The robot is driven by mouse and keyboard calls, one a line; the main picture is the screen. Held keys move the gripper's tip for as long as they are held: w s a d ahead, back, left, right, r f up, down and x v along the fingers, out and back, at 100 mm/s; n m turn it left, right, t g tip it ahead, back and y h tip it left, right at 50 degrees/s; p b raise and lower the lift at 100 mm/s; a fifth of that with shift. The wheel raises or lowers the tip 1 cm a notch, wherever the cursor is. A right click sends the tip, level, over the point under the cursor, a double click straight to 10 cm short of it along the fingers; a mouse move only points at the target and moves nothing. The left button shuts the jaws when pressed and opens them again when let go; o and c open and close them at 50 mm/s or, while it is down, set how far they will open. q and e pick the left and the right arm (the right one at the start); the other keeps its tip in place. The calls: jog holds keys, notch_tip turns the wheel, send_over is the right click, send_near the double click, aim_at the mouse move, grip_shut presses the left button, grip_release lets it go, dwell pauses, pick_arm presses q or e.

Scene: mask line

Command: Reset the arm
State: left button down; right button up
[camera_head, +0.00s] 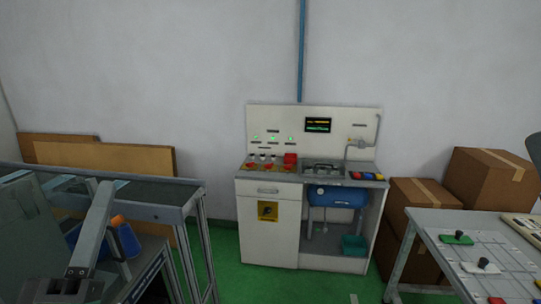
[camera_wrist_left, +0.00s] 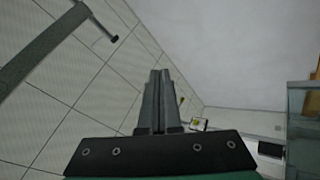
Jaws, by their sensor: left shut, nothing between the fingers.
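My left gripper (camera_wrist_left: 160,72) shows in the left wrist view with its two grey fingers pressed together and nothing between them. The fingers point away from the floor, with a tiled ceiling and a pale wall behind them. In the head view, grey parts of my left arm are at the lower left, in front of a metal-framed table (camera_head: 148,212). The fingertips cannot be made out clearly there. My right gripper is not seen.
A white workstation (camera_head: 270,223) with a panel stands against the wall. A grey table (camera_head: 450,232) with a green-handled part (camera_head: 457,238) and a white-handled part (camera_head: 482,267) is at right. Cardboard boxes (camera_head: 487,180) are stacked behind it. Green floor (camera_head: 225,262) lies between the tables.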

pick_arm(q)
jog(key=s+d+r+m+t+h, duration=0.3)
jog(key=s+d+r+m+h, duration=0.25)
jog(key=s+r+m, duration=0.65)
jog(key=w+r+m+p, duration=0.2)
jog(key=r+p, duration=1.4)
jog(key=p, duration=0.1)
jog(key=w+r+m+p, duration=0.1)
jog(key=w+r+p, duration=0.1)
jog(key=r+p, duration=1.4)
jog(key=shift+a+r+m+g+p, duration=0.3)
jog(key=shift+m+g+p, duration=0.1)
jog(key=shift+p, duration=0.5)
